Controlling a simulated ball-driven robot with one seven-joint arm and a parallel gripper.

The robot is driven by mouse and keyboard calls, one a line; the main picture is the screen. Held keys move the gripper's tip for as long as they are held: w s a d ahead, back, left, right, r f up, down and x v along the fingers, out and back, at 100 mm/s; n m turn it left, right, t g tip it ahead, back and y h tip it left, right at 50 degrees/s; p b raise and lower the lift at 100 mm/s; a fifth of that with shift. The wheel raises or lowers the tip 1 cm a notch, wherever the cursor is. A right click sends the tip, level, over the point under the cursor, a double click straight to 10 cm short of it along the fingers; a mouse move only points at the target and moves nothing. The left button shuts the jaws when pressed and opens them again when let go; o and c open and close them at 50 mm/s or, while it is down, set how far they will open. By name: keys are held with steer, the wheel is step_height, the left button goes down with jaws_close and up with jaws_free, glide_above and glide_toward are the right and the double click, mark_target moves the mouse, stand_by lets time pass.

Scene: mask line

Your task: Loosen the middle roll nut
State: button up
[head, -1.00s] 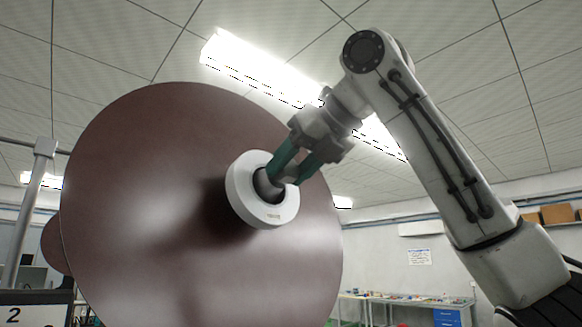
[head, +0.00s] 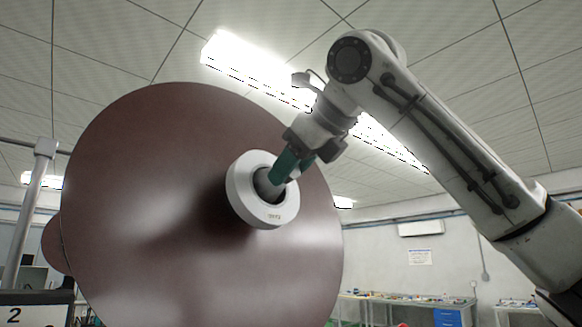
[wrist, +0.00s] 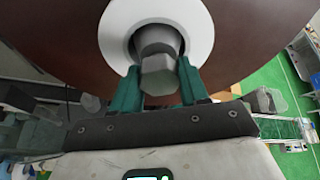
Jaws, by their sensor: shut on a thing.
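The middle roll (head: 150,240) is a large dark brown disc filling the centre left of the head view. At its hub sits a white ring (head: 240,195) with a grey nut (head: 264,184) sticking out of its middle. In the wrist view the grey nut (wrist: 158,76) stands between the teal fingers of my gripper (wrist: 158,92), inside the white ring (wrist: 196,25). In the head view my gripper (head: 282,170) is shut on the nut, and its fingers hide part of it.
Another brown roll (head: 52,245) shows partly behind at left, near a metal post (head: 28,210) and a box marked 2 (head: 30,308). A workbench (head: 400,299) stands far back at right. Open air lies right of the roll.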

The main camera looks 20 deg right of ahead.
stand_by(0.4)
steer(key=o, duration=1.1)
steer(key=shift+c, duration=0.2)
steer(key=b+v, duration=0.2)
steer(key=v, duration=0.8)
steer(key=shift+s+r, duration=0.2)
steer(key=shift+s, duration=0.15)
